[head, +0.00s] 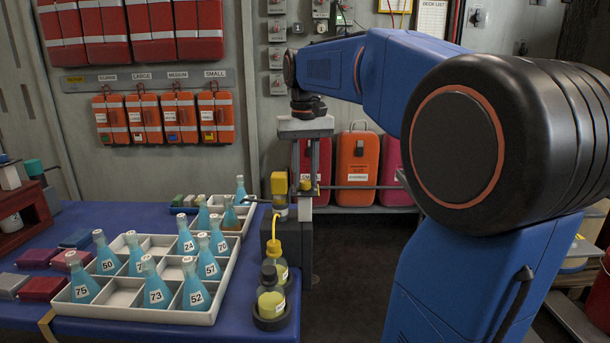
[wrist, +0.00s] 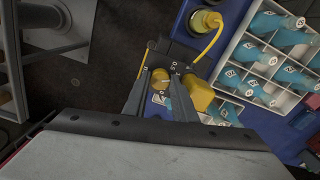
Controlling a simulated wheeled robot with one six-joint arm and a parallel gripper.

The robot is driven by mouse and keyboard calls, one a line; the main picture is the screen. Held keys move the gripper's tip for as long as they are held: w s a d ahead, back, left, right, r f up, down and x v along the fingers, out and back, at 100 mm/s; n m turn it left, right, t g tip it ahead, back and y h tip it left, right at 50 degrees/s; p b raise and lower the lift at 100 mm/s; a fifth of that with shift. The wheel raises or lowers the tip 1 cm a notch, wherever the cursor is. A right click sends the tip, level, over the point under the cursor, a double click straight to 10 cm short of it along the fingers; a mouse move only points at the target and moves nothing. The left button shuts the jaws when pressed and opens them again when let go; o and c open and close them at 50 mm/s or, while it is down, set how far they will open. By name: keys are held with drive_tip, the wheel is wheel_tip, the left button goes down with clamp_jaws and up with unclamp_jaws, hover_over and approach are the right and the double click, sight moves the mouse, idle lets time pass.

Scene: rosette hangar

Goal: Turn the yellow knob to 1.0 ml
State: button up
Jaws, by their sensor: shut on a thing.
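The yellow knob (head: 306,184) is small and sits on a dark dispenser beside the table edge. My gripper (head: 312,178) points straight down over it, with its fingers on both sides of the knob. In the wrist view the knob (wrist: 160,82) shows between the two grey fingertips, and my gripper (wrist: 160,88) is shut on it. Pale marks stand on the dark plate (wrist: 172,62) around the knob. They are too small to read as a setting, and the knob's pointer cannot be made out surely.
A yellow block-shaped part (head: 279,184) stands close left of my gripper. A bottle with a yellow tube (head: 275,258) and another bottle (head: 271,298) stand at the table's right edge. White trays (head: 182,316) hold numbered blue flasks. Orange and red cases (head: 357,165) stand behind.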

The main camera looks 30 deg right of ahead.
sight(305, 181)
drive_tip(key=shift+m, duration=0.6)
drive_tip(key=o, duration=1)
drive_tip(key=shift+o, duration=0.2)
drive_tip(key=shift+r, duration=0.1)
wheel_tip(305, 181, up, 17)
idle(0.4)
